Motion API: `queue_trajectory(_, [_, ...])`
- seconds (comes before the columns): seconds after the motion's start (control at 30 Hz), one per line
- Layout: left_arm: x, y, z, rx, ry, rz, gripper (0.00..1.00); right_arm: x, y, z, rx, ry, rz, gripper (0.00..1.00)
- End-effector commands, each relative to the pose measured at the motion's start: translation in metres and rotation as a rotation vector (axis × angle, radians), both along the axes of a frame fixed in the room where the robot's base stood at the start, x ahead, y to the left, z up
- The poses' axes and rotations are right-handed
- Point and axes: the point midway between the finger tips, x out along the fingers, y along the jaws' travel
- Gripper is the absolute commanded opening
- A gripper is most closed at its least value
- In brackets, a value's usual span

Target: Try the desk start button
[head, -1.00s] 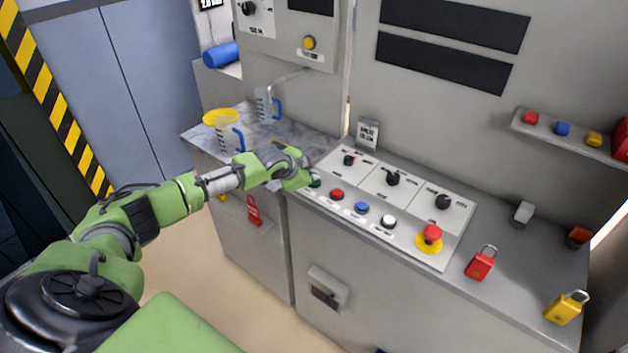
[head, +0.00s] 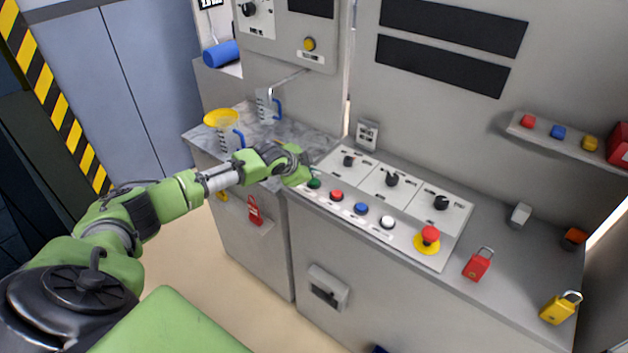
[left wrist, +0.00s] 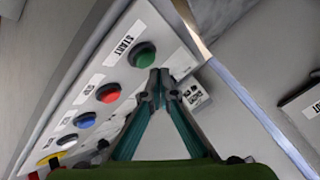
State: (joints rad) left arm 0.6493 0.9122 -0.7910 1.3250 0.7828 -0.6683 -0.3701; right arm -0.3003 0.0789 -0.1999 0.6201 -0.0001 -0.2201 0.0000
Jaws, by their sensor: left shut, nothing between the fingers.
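The green start button (head: 314,183) is at the left end of the button row on the desk panel (head: 345,192). In the left wrist view the green button (left wrist: 143,55) sits beside a label reading START. My left gripper (head: 304,178) is just left of the button in the head view. In the left wrist view its closed fingertips (left wrist: 160,82) are next to the button's lower edge, with nothing held. I cannot tell whether they touch it. My right gripper is not in view.
Red (head: 337,195), blue (head: 361,208) and white (head: 387,222) buttons continue the row, ending at a red emergency stop (head: 430,234). Red (head: 477,264) and yellow (head: 560,307) padlocks are on the right.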

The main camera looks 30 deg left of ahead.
Motion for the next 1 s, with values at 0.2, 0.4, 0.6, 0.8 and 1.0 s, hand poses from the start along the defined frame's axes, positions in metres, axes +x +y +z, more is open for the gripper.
queue_trajectory(0.2, [0.0,0.0,0.025,0.0,-0.001,-0.001,0.0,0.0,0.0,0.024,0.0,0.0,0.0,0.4])
queue_trajectory(0.4, [0.0,0.0,0.044,0.0,-0.001,-0.001,0.0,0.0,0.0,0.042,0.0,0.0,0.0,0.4])
queue_trajectory(0.6, [0.0,0.0,0.049,0.001,0.0,-0.001,0.0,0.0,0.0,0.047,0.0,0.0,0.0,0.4])
queue_trajectory(0.8, [0.0,0.0,0.048,0.0,-0.001,-0.001,0.0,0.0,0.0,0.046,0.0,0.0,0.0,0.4])
queue_trajectory(1.0, [0.0,0.0,0.048,0.0,-0.001,-0.001,0.0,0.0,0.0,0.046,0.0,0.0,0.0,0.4])
